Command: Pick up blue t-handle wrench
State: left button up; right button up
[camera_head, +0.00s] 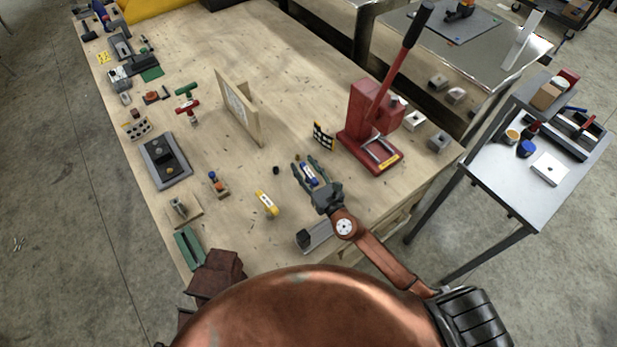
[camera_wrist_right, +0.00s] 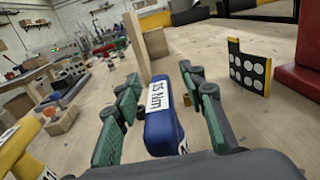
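The blue t-handle wrench (camera_head: 309,173) is at the bench's right part, between the fingers of my right gripper (camera_head: 307,170). In the right wrist view its blue handle (camera_wrist_right: 163,125) with a white "15 Nm" label points away from me. The green-padded fingers of my right gripper (camera_wrist_right: 162,105) stand on both sides of it, with gaps visible. The gripper looks open, around the handle but not closed on it. The wrench's lower part is hidden. My left gripper is not in view.
A yellow labelled handle (camera_head: 267,203) lies left of the gripper. A dotted black-and-yellow plate (camera_head: 323,135) and a red press (camera_head: 372,130) stand beyond and to the right. An upright wooden board (camera_head: 238,108) stands behind. The bench's far middle (camera_head: 260,50) is mostly clear.

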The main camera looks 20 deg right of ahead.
jog(key=shift+x, duration=1.1)
jog(key=shift+w, duration=0.15)
jog(key=c, duration=0.6)
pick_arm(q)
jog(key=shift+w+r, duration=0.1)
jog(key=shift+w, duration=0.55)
pick_arm(e)
grip_shut()
